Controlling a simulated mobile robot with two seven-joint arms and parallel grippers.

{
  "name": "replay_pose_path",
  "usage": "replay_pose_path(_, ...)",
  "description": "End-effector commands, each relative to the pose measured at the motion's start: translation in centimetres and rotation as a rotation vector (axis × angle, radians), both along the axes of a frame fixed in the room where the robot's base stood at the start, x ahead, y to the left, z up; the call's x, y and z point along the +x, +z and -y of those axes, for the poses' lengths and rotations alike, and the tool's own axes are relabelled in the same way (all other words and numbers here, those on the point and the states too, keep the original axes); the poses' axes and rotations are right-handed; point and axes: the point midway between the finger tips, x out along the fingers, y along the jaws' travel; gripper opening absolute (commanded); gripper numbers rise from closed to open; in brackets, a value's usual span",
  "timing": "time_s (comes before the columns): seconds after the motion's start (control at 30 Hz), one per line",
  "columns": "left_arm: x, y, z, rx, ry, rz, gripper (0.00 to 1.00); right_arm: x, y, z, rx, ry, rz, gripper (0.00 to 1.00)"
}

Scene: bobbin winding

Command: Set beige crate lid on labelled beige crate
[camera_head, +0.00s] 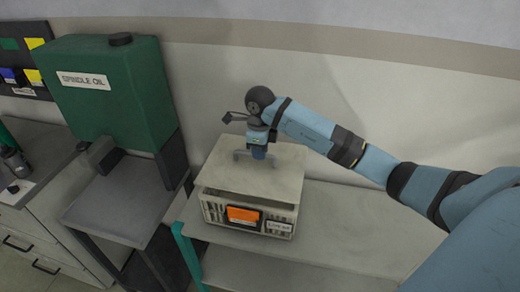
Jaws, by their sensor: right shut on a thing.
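The beige crate lid (228,176) is a flat panel with a grey bar handle on top. It lies over the labelled beige crate (210,212), which stands on a grey shelf unit. The crate's front has slots, an orange card (243,214) and a small white label (279,227). The lid hides the crate's inside. A dark line shows between lid and crate at the front; I cannot tell whether they touch all round. My right gripper (259,154) points down at the lid's middle and is shut on its handle. My left gripper is out of view.
The grey shelf unit (350,225) has bare top to the crate's right, below my right arm. A green spindle oil tank (112,100) stands on a grey stand at the left. A wall is close behind. A drawer cabinet (38,237) stands at far left.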

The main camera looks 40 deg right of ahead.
Motion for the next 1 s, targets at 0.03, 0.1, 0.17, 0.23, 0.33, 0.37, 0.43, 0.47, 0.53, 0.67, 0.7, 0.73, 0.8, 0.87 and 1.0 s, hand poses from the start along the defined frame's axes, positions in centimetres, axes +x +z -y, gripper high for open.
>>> replay_pose_path(0.03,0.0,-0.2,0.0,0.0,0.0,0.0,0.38,0.0,-0.2,0.0,0.0,0.0,0.0,0.0)
replay_pose_path(0.1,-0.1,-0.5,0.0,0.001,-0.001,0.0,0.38,0.0,-0.6,0.0,0.0,0.0,0.0,0.0)
replay_pose_path(0.17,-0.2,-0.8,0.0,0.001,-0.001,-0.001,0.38,0.0,-0.9,0.0,-0.001,0.0,0.001,0.0)
replay_pose_path(0.23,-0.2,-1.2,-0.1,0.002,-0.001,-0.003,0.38,0.0,-1.2,0.0,-0.001,0.0,0.001,0.0)
replay_pose_path(0.33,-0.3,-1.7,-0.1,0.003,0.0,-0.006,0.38,0.0,-1.8,0.0,-0.001,0.0,0.001,0.0)
replay_pose_path(0.37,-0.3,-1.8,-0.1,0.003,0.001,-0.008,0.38,0.0,-1.9,0.0,-0.001,0.0,0.001,0.0)
replay_pose_path(0.43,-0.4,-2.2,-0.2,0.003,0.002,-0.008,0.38,0.0,-2.3,0.0,0.0,0.0,0.0,0.0)
replay_pose_path(0.47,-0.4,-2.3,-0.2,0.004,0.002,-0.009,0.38,0.0,-2.4,0.0,0.0,0.0,0.0,0.0)
replay_pose_path(0.53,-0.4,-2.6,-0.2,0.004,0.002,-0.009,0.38,0.0,-2.8,0.0,0.0,0.0,0.0,0.0)
replay_pose_path(0.67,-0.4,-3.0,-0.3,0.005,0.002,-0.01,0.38,0.0,-3.4,0.0,0.0,-0.001,0.0,0.0)
replay_pose_path(0.7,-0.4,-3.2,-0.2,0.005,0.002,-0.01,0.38,0.0,-3.6,0.0,0.0,-0.001,0.0,0.0)
replay_pose_path(0.73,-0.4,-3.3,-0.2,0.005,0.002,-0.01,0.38,0.0,-3.7,0.0,0.0,-0.001,0.0,0.0)
replay_pose_path(0.8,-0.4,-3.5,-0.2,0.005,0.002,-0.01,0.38,0.0,-4.1,0.0,0.0,-0.001,0.0,0.0)
replay_pose_path(0.87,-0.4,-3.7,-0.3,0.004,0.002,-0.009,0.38,0.0,-4.4,0.0,0.0,-0.001,0.0,0.0)
replay_pose_path(1.0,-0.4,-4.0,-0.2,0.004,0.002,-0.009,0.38,0.0,-4.8,0.0,0.001,-0.001,0.001,0.0)
